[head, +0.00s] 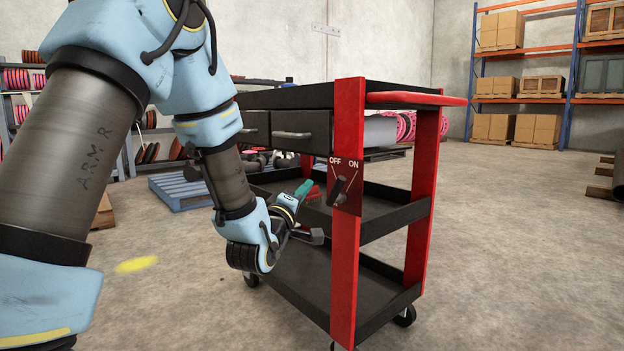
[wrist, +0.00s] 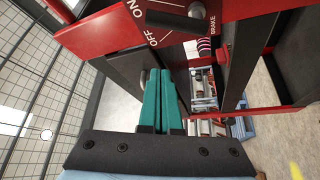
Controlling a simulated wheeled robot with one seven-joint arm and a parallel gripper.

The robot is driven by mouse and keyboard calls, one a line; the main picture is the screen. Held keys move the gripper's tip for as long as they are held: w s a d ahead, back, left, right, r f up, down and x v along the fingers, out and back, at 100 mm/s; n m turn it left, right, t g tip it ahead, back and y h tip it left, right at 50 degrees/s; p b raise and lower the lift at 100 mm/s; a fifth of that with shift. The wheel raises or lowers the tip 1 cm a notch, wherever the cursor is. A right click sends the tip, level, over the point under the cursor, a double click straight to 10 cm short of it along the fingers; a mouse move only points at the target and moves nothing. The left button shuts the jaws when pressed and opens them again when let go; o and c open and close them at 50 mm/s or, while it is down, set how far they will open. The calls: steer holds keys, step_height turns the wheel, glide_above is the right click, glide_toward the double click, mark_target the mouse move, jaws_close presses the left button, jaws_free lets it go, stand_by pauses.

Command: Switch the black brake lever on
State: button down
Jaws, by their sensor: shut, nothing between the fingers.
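The black brake lever (head: 338,190) sits on a red plate (head: 346,202) marked OFF and ON, on the near post of a red and black cart. In the head view its upper end points up between the two words; I cannot tell its setting for sure. In the wrist view the lever (wrist: 178,20) crosses the plate near the top, beyond my fingertips. My gripper (head: 304,188) is left of the plate in the head view. Its teal fingers (wrist: 162,72) are together and empty, and look apart from the lever.
The cart's drawers (head: 290,130) and their handles are above my gripper, and its middle shelf (head: 385,215) is behind the post. A red push handle (head: 415,99) juts right at the top. A blue pallet (head: 180,190) lies behind my arm.

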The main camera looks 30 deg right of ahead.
steer(key=shift+v, duration=1.45)
steer(key=shift+w, duration=0.15)
steer(key=w+a+f+m+g+y+p, duration=0.1)
steer(key=w+a+f+y, duration=0.2)
steer(key=a, duration=0.4)
steer(key=w+a+f+m+g+y, duration=0.1)
steer(key=a+f+y, duration=0.3)
steer(key=a, duration=0.3)
steer(key=w+a+f+m+g+y+p, duration=0.1)
steer(key=w+a+f+y, duration=0.2)
steer(key=a, duration=0.4)
steer(key=s+a+f+m+g+y+p, duration=0.1)
steer(key=s+a+f+g+y, duration=0.2)
steer(key=s+a+g+y, duration=0.85)
steer(key=s+a+r+t+h+p, duration=0.1)
steer(key=s+a+r+h+p, duration=0.1)
steer(key=r+p, duration=1.7)
steer(key=s+a+r+t+h+p, duration=0.2)
steer(key=a+r+h+p, duration=0.2)
steer(key=r+p, duration=1.5)
steer(key=shift+r+m, duration=0.2)
steer(key=shift+m, duration=0.1)
steer(key=shift+a, duration=0.1)
